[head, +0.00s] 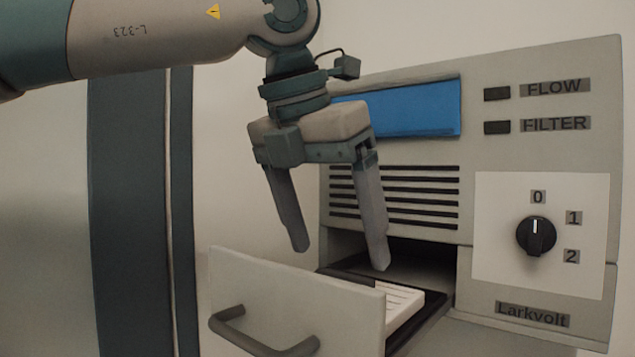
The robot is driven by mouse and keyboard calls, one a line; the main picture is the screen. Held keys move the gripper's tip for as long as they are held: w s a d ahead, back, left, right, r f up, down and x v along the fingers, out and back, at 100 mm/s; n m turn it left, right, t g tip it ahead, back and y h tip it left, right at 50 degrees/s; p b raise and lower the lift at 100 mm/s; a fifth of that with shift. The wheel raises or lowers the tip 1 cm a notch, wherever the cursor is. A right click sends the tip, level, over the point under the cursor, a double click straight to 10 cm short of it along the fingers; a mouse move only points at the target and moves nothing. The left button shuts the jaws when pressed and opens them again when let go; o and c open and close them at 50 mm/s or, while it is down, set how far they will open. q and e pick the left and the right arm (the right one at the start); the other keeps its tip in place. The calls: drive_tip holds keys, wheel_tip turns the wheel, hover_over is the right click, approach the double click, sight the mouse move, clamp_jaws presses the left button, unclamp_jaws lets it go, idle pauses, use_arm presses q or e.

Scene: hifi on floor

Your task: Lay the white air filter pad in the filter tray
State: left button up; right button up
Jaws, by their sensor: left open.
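The white air filter pad (401,304) is pleated and lies inside the pulled-out filter tray, behind its front panel (300,293). Only the pad's right part shows; the panel hides the rest, so I cannot tell whether it lies fully flat. The tray has dark inner edges and a grey handle (262,334). My left gripper (341,259) is open and empty, pointing down above the tray. Its right fingertip is just above the pad in the picture, and its left fingertip is over the panel's top edge. My right gripper is not in view.
The grey Larkvolt unit (540,75) stands behind and right of the tray, with a blue display (410,109), vent slots (395,196) and a black knob (536,236) pointing at 0. The dark tray opening is under the vents.

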use_arm(q)
drive_tip(key=b+v, duration=0.1)
drive_tip(key=v, duration=0.7)
drive_tip(key=shift+r, duration=0.15)
idle(1.0)
